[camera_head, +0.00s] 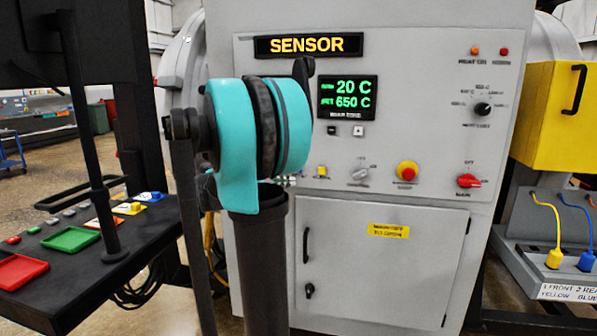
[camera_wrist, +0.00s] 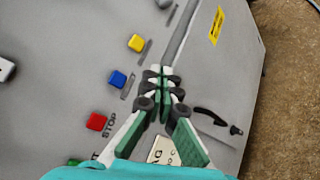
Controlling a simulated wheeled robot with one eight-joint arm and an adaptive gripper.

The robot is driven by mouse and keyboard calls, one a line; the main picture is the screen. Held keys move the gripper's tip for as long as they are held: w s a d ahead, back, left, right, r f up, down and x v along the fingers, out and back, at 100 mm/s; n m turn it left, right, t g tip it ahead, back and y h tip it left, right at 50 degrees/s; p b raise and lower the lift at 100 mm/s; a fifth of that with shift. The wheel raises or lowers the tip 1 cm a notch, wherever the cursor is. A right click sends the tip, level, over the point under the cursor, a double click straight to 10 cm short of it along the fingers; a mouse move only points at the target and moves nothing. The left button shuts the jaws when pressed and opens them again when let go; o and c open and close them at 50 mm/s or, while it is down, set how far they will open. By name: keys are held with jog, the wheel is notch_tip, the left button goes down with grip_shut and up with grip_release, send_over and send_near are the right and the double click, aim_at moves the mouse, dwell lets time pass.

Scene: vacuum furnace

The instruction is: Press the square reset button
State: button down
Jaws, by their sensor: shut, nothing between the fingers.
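In the wrist view, a row of small square buttons runs up the grey panel: a red button (camera_wrist: 97,121) beside the word STOP, a blue button (camera_wrist: 118,79) and a yellow button (camera_wrist: 136,42). A green button (camera_wrist: 72,162) shows at the bottom, partly cut off. I cannot read which one is labelled reset. The yellow button also shows in the head view (camera_head: 321,172); the others are hidden there behind my arm. My gripper (camera_wrist: 160,76) is shut and empty, its tips to the right of the blue button in the wrist view. Whether they touch the panel is unclear.
A grey selector knob (camera_head: 359,174), a yellow-red emergency stop (camera_head: 407,171) and a red rotary switch (camera_head: 469,181) sit on the panel. A cabinet door (camera_head: 375,262) lies below. A black console (camera_head: 90,245) stands left, a yellow box (camera_head: 548,115) right.

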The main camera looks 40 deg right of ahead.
jog(key=shift+d+r, duration=0.1)
jog(key=shift+r, duration=0.1)
jog(key=w+d, duration=0.5)
jog(key=d, duration=0.1)
jog(key=shift+w+d, duration=0.35)
jog(key=shift+w, duration=0.05)
dwell(1.6)
jog(key=shift+w+d, duration=0.25)
jog(key=shift+d, duration=0.05)
jog(key=shift+w+d, duration=0.3)
jog(key=shift+d, duration=0.05)
dwell(0.9)
jog(key=shift+a, duration=0.1)
jog(key=shift+s+a, duration=0.55)
jog(key=shift+s, duration=0.05)
